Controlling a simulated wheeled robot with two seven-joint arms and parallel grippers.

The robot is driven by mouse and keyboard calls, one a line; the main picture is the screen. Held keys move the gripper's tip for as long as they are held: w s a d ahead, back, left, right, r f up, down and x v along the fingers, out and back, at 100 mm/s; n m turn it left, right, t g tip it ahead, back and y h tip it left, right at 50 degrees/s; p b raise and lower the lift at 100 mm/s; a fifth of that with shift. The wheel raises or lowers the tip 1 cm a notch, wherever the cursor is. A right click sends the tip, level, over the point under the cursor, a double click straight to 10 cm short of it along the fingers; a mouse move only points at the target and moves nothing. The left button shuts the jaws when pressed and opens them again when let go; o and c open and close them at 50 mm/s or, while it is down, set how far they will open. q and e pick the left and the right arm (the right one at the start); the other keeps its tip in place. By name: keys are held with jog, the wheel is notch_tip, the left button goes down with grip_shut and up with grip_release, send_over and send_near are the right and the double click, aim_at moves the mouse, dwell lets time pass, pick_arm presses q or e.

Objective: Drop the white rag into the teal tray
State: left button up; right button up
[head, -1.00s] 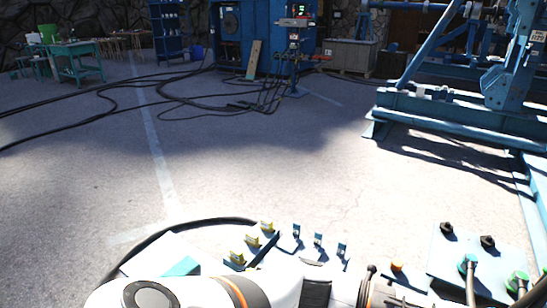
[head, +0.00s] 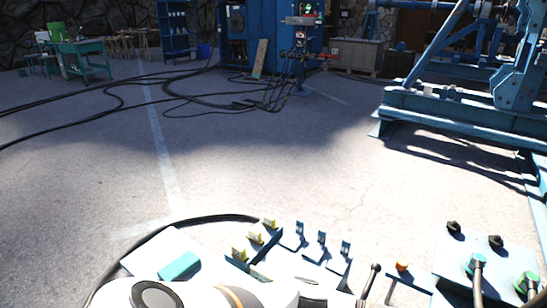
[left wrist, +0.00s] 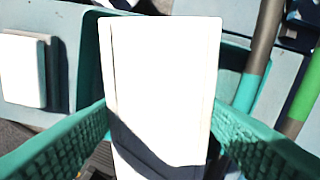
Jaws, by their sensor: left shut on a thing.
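The white rag (left wrist: 165,70) is a flat, bright, folded-looking piece that fills the middle of the left wrist view. My left gripper (left wrist: 160,118) is shut on it, with a teal textured finger on each side. The teal tray (left wrist: 232,44) lies behind and below the rag in that view. Its rim and wall show on both sides, and the rag hides its middle. I cannot tell how high the rag is above it. My right gripper is not in view.
A white block (left wrist: 22,70) lies at left.

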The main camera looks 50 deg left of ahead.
pick_arm(q)
jog(key=o, duration=0.9)
jog(key=shift+o, duration=0.2)
jog(key=shift+r, duration=0.25)
notch_tip(320, 180, up, 12)
jog(key=p, duration=0.1)
jog(key=shift+f, duration=0.2)
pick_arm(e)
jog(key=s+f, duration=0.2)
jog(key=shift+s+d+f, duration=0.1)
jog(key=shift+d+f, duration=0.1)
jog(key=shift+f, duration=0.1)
